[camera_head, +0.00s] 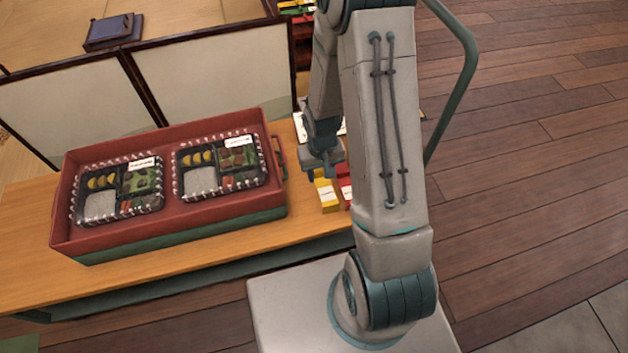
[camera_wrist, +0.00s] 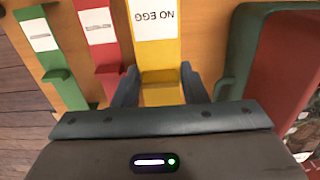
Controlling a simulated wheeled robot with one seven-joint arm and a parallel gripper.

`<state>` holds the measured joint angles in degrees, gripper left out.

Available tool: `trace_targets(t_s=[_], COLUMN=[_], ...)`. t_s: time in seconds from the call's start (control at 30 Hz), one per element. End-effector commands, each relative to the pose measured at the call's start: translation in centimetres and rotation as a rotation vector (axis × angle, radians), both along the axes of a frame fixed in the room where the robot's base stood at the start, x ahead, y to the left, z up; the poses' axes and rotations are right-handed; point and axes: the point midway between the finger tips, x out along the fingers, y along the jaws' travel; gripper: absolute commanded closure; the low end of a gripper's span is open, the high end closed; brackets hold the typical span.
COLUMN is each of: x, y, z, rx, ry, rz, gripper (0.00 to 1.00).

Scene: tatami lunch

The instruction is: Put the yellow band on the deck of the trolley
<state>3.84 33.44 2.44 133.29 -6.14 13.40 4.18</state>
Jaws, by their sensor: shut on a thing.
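The yellow band (camera_wrist: 158,55) has a white label reading "NO EGG" and lies on the wooden table top in the wrist view. It also shows in the head view (camera_head: 328,196), just right of the red tray. My gripper (camera_wrist: 160,90) is shut on the yellow band, with one dark finger on each side of it. In the head view my gripper (camera_head: 323,172) is low over the table, partly hidden by my arm.
A red band (camera_wrist: 101,40) and a green band (camera_wrist: 48,50) lie beside the yellow one. The red tray (camera_head: 180,227) with two packed lunch boxes stands close on the other side. The table (camera_head: 30,270) has bare wood at its left. Low screens (camera_head: 215,65) stand behind.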

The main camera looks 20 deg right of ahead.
Motion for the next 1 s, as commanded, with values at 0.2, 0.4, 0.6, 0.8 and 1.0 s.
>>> trace_targets(t_s=[0.2,0.4,0.6,0.8,1.0], x=[1.5,1.4,1.5,1.5,1.5], y=[1.1,1.1,1.1,1.1,1.1], z=[-1.2,-3.7,-5.2,-5.1,-5.4], rx=[0.000,0.000,0.000,0.000,0.000], ry=[-0.001,0.002,-0.001,-0.001,-0.001], rz=[0.000,0.000,0.001,0.000,0.000], gripper=[0.82,0.82,0.82,0.82,0.39])
